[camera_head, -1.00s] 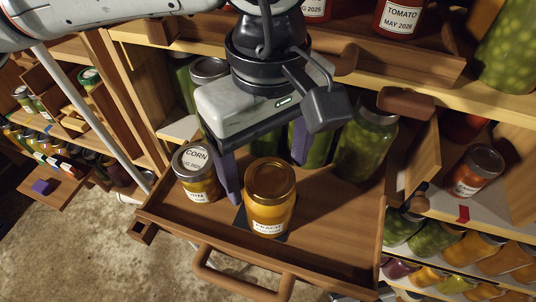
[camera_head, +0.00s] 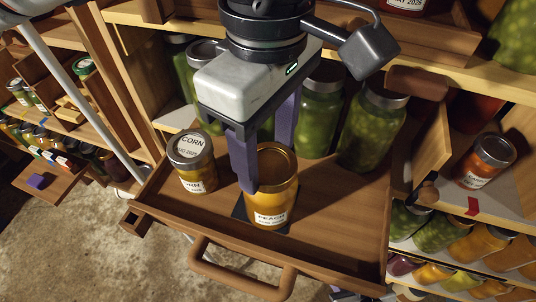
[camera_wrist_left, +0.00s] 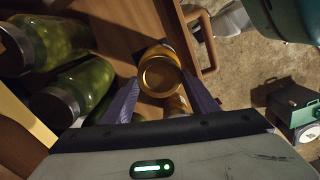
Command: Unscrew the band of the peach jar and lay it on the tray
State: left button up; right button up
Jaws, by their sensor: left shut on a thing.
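The peach jar (camera_head: 270,205), orange with a gold band (camera_head: 276,158), stands upright on a dark square on the wooden pull-out tray (camera_head: 345,220). My left gripper (camera_head: 266,168) reaches down over it, its purple fingers on either side of the band and shut on it. The far finger's tip is hidden behind the jar. The left wrist view shows the gold lid (camera_wrist_left: 160,74) from above between the fingers. The band is on the jar; I cannot tell if it has turned.
A corn jar (camera_head: 193,162) stands close by on the left of the tray. Green jars (camera_head: 318,110) stand behind. A wooden handle (camera_head: 240,277) juts from the tray's front. The tray's right part is clear. A carrot-coloured jar (camera_head: 487,160) sits on the right shelf.

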dwell(0.3)
pick_arm(q)
jog(key=shift+f+n+b, duration=0.2)
jog(key=shift+n+b, duration=0.7)
jog(key=shift+n, duration=0.3)
jog(key=shift+s+r+n+b, duration=0.1)
jog(key=shift+n+b, duration=0.35)
jog(key=shift+n, duration=0.55)
jog(key=shift+r+n, duration=0.15)
jog(key=shift+n, duration=0.15)
jog(key=shift+f+n+b, duration=0.25)
jog(key=shift+n+b, duration=0.4)
jog(key=shift+n, duration=0.15)
jog(key=shift+s+r+n+b, duration=0.1)
jog(key=shift+n+b, duration=0.45)
jog(key=shift+n, duration=0.65)
jog(key=shift+r+n, duration=0.1)
jog(key=shift+n, duration=0.2)
